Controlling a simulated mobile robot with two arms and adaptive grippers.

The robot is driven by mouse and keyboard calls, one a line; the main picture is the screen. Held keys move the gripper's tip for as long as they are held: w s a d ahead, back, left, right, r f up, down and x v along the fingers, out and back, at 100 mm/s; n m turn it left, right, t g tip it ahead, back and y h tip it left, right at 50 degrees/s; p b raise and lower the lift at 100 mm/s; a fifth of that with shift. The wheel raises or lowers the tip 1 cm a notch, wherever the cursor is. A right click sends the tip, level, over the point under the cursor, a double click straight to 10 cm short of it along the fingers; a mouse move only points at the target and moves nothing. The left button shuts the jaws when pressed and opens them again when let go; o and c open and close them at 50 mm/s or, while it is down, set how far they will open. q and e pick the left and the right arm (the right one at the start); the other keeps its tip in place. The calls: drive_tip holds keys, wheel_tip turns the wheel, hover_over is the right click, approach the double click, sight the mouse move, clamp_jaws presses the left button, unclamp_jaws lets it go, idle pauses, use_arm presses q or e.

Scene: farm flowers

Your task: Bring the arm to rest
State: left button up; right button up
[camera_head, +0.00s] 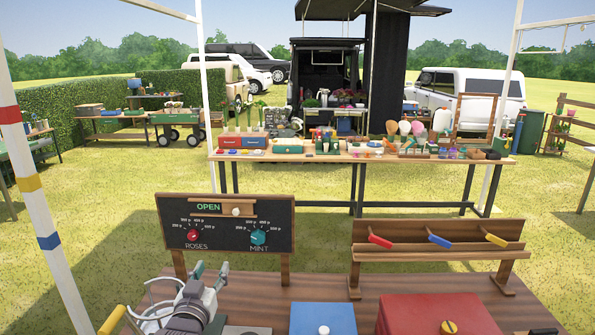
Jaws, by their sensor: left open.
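My left gripper (210,274) is at the lower left of the head view, over the left part of the wooden table (392,282) in front of me. Its fingers point away from me, stand apart and show nothing between them. It is below and in front of the black sign board (226,224). Whether it touches the table cannot be told. My right gripper does not show.
The board has a red knob (193,235) and a teal knob (258,237). A wooden rack (437,249) holds red, blue and yellow handles. A blue box (323,318) and a red box (437,314) stand near. A yellow handle (112,320) is left of the gripper.

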use_arm(q)
drive_tip(key=s+f+g, duration=0.8)
drive_tip(key=s+f, duration=0.9)
drive_tip(key=s, duration=0.2)
drive_tip(key=s+a+f+m+g, duration=0.1)
drive_tip(key=s+f+g, duration=0.2)
drive_tip(key=s, duration=0.8)
drive_tip(key=s+f+m+g, duration=0.15)
drive_tip(key=s+g, duration=0.25)
drive_tip(key=s, duration=0.7)
wheel_tip(320, 180, down, 26)
drive_tip(key=s+a+f+g, duration=0.2)
drive_tip(key=s+a+f, duration=0.1)
drive_tip(key=s+f, duration=1.4)
drive_tip(key=shift+s+y+b, duration=0.25)
drive_tip(key=shift+y+b, duration=0.05)
drive_tip(key=shift+b, duration=0.15)
